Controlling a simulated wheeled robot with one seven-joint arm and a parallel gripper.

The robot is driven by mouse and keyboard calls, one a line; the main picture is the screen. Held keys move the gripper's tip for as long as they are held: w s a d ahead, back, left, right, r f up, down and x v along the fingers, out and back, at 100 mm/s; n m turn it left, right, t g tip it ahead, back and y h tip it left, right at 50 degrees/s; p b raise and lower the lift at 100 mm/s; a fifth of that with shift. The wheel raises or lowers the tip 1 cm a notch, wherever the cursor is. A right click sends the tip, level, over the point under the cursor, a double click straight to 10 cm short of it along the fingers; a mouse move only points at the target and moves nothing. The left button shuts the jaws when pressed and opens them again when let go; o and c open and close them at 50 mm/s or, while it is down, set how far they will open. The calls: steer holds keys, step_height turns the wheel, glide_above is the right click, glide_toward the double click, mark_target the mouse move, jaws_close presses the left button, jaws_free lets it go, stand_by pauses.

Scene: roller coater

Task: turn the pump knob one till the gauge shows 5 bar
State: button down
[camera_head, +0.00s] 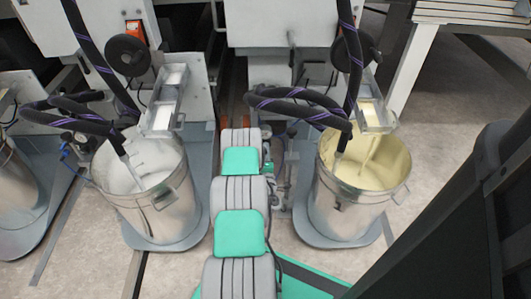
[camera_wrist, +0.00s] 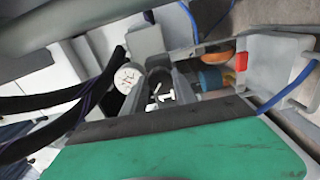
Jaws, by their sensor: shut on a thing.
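In the head view, my grey and green arm covers the spot between the two buckets, and neither the knob nor the gauge can be made out.
Steel buckets, one with white liquid (camera_head: 176,220) and one with yellow liquid (camera_head: 335,217), stand on either side of my arm. Black hoses (camera_wrist: 50,103) run close left of the gauge. A blue cylinder (camera_wrist: 211,79) and a red part (camera_wrist: 241,61) lie right of my gripper.

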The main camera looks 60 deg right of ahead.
steer(key=m, duration=1)
steer(key=shift+s+d, duration=0.1)
steer(key=shift+s, duration=0.05)
stand_by(0.5)
steer(key=c, duration=1.2)
jaws_free()
steer(key=shift+o, duration=1)
